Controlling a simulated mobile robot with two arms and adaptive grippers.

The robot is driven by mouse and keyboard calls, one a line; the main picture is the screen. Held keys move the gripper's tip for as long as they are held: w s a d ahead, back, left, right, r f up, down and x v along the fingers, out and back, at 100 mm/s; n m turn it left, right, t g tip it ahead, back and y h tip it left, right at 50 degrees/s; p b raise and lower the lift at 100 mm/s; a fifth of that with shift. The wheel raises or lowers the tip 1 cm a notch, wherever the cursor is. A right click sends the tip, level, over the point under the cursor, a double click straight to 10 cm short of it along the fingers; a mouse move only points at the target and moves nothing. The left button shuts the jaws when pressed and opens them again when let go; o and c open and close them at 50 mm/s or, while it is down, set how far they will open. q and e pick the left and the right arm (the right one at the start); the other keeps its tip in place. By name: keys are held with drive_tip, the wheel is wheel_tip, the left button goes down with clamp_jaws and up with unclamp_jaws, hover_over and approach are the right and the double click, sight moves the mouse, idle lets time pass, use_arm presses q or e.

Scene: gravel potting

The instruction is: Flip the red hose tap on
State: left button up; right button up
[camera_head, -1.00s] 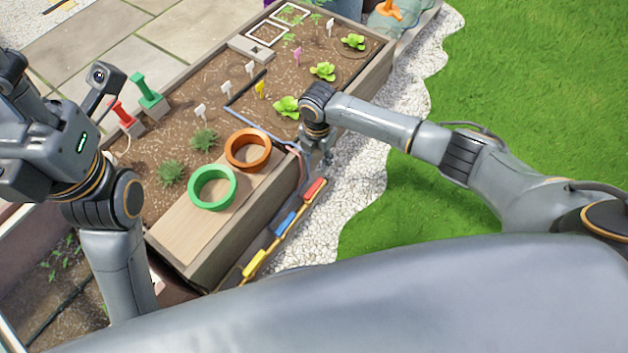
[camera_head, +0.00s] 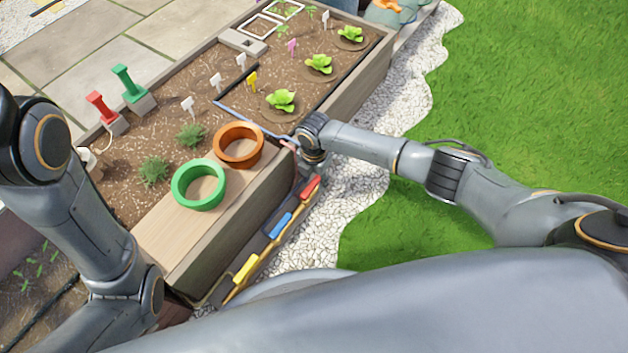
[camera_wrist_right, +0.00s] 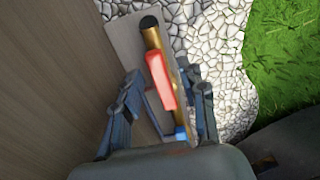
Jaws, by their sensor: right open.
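The red hose tap (camera_head: 311,188) is a red lever on a brass pipe along the planter's outer side, above the blue and yellow ones. In the right wrist view its red lever (camera_wrist_right: 160,80) lies roughly along the pipe, near the black end cap. My right gripper (camera_head: 309,168) is just above it in the head view; its fingertips are hard to make out there. In the right wrist view my right gripper (camera_wrist_right: 164,88) is open, with one finger on each side of the red lever. Contact cannot be told. My left gripper is out of view.
A blue lever (camera_head: 281,224) and a yellow lever (camera_head: 246,268) sit lower on the same pipe. The planter's wooden wall (camera_wrist_right: 50,70) is close beside my right gripper. A green ring (camera_head: 178,190) and an orange ring (camera_head: 238,160) are on top. White gravel (camera_head: 345,205) lies outside.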

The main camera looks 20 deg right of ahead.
clamp_jaws()
drive_tip(key=shift+r, duration=0.1)
idle(0.3)
